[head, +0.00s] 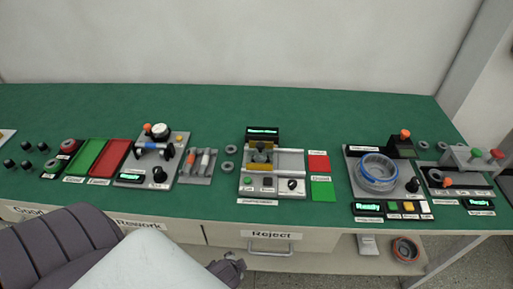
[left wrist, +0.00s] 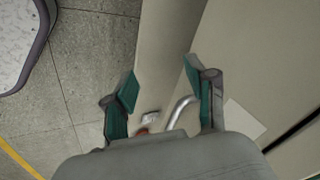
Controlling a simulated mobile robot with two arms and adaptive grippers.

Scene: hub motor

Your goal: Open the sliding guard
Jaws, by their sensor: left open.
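The centre station (head: 272,190) on the green bench has a lit black display at its back and a dark fixture (head: 262,152) under it. Pale horizontal rails or bars (head: 290,162) run to the right of the fixture; I take these as part of the sliding guard, but its panel is too small to make out. My left gripper (left wrist: 160,82) is open and empty in the left wrist view, over the bench front and floor. In the head view the left gripper (head: 228,268) is low, in front of the Reject drawer, apart from the station. My right gripper is not in view.
Red and green squares (head: 319,162) lie right of the station. A station with a blue ring (head: 377,173) stands farther right. A station with a dial (head: 160,132) stands left. The Reject drawer (head: 271,236) has a protruding handle, also in the left wrist view (left wrist: 180,108).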

